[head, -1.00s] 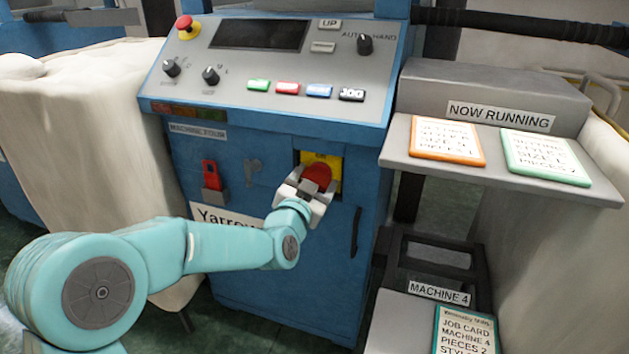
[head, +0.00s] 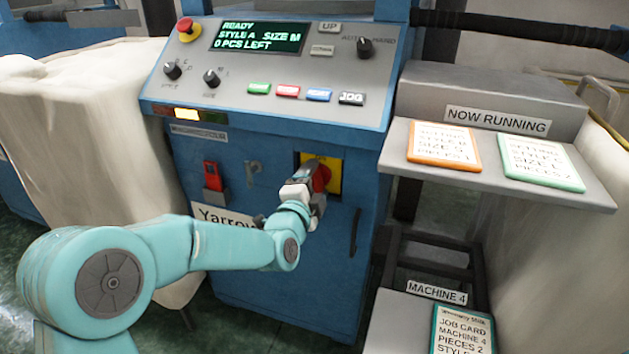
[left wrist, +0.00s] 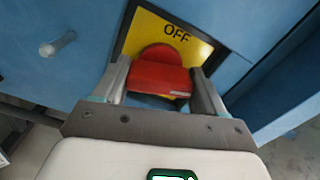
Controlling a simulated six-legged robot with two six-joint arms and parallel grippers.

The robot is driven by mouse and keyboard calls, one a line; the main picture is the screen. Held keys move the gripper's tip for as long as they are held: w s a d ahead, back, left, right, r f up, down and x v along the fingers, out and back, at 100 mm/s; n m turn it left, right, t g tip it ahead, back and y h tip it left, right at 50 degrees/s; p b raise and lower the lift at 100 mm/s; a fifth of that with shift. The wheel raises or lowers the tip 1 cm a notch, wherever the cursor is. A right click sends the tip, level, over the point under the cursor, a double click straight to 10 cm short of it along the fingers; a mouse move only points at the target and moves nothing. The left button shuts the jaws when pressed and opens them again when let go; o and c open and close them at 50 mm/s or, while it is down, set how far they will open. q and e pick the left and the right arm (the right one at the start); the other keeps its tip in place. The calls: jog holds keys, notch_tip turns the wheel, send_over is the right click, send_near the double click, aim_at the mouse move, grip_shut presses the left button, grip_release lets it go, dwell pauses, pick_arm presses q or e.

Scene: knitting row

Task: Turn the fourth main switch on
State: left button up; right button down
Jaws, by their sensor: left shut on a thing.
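The main switch is a red rotary handle (head: 322,178) on a yellow plate (head: 335,172) on the front of the blue machine. In the left wrist view the red handle (left wrist: 160,77) sits between my two fingers, below the word OFF on the plate (left wrist: 205,48). My left gripper (head: 309,180) is shut on the red handle and partly hides it in the head view. The machine's display (head: 258,37) is lit and reads READY, STYLE A, SIZE M, 0 PCS LEFT. An amber lamp (head: 187,114) glows on the panel's lower edge. My right gripper is not in view.
A red padlock-like piece (head: 213,177) and a small grey key-like handle (head: 254,172) are left of the switch. A black door handle (head: 355,231) is at its lower right. A shelf (head: 393,150) with two cards stands to the right, above a MACHINE 4 label (head: 436,293).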

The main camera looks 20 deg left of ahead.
pick_arm(q)
jog(key=shift+m, duration=1.5)
jog(key=o, duration=0.7)
jog(key=shift+o, duration=0.2)
jog(key=s+p, duration=0.2)
jog(key=s, duration=1.4)
jog(key=shift+s+a, duration=0.15)
jog(key=shift+a, duration=0.1)
